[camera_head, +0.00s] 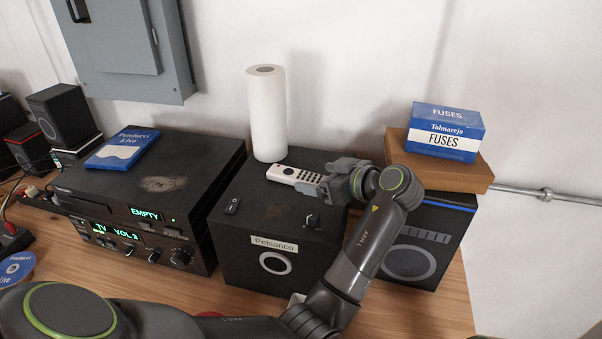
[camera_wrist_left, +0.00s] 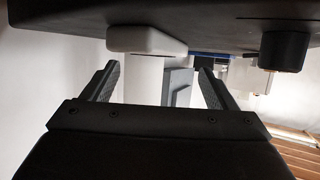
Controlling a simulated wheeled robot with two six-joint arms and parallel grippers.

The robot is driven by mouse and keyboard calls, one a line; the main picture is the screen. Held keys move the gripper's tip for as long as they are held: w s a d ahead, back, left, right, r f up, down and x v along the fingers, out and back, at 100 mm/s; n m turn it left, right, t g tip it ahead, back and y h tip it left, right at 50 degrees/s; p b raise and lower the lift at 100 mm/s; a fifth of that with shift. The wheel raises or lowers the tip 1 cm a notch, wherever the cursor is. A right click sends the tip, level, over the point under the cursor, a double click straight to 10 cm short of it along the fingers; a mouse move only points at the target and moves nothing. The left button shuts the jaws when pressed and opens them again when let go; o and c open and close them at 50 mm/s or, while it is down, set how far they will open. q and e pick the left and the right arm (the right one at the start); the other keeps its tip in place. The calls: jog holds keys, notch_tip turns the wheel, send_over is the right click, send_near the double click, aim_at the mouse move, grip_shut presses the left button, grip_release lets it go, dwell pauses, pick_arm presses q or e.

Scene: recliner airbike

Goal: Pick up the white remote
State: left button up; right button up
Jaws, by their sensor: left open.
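The white remote (camera_head: 294,174) lies flat on top of the black Petsanco box (camera_head: 232,247), just in front of the paper towel roll. My left gripper (camera_head: 324,178) is open at the right end of the remote, and its fingers hide part of that end. In the left wrist view the picture looks upside down. The near end of the remote (camera_wrist_left: 147,40) shows against the box top, beyond the two spread fingers (camera_wrist_left: 158,82). I see no finger closed on it. My right gripper is not in view.
The paper towel roll (camera_head: 267,113) stands close behind the remote. A switch (camera_head: 232,206) and a knob (camera_head: 312,220) sit on the box top. At right, a blue fuses box (camera_head: 446,131) rests on a brown carton (camera_head: 440,176) above a speaker. A black receiver (camera_head: 150,200) stands left.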

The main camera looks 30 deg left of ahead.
aim_at(302, 175)
pick_arm(q)
jog(key=p+x, duration=0.2)
jog(key=x, duration=0.2)
jog(key=shift+a, duration=0.1)
jog(key=shift+w+a+f, duration=0.1)
jog(key=shift+a+f, duration=0.15)
jog(key=shift+a, duration=0.2)
jog(key=shift+d, duration=0.2)
jog(key=c, duration=1.4)
